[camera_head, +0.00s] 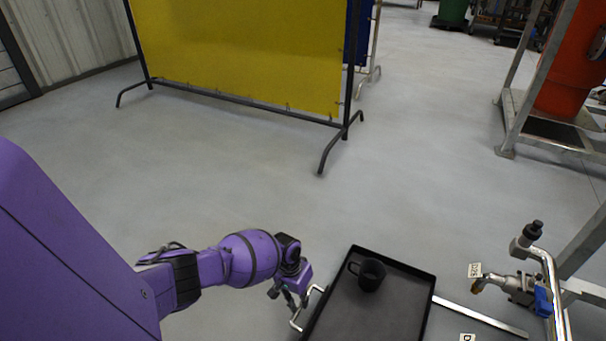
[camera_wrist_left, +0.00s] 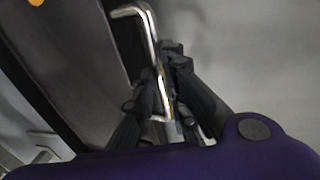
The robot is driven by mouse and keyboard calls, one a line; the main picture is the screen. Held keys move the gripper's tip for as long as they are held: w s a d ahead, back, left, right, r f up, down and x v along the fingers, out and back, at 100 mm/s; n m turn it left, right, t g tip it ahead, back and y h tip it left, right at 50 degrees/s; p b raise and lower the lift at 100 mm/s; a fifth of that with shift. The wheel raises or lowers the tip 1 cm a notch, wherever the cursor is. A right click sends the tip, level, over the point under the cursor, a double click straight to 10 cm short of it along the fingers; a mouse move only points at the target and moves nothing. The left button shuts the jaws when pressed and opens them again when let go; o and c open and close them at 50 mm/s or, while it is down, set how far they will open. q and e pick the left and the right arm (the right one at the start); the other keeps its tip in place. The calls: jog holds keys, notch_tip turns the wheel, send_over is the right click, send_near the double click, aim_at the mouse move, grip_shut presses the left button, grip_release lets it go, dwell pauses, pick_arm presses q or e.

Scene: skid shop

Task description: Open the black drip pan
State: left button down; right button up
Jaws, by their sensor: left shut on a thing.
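The black drip pan (camera_head: 384,318) is a shallow rectangular tray at the bottom of the head view, right of my left gripper. A metal bar handle (camera_head: 318,289) stands along its left side; it also shows in the left wrist view (camera_wrist_left: 150,38). My left gripper (camera_head: 292,302) is at this handle, and in the left wrist view its fingers (camera_wrist_left: 165,105) are closed around the bar. A black mug (camera_head: 371,274) stands upright in the pan near its far edge. The pan's near end is cut off by the picture edge. My right gripper is not in view.
A metal rail (camera_head: 480,317) runs out to the right of the pan. Pipework with a brass tap and blue valve (camera_head: 543,301) stands at the right. A yellow screen (camera_head: 240,50) on dark legs stands at the back. The grey floor left of the pan is clear.

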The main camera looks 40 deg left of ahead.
pick_arm(q)
jog(key=c, duration=1.8)
grip_release()
notch_tip(320, 180, up, 12)
jog(key=a, duration=0.2)
jog(key=shift+s, duration=0.3)
jog(key=shift+f, duration=0.15)
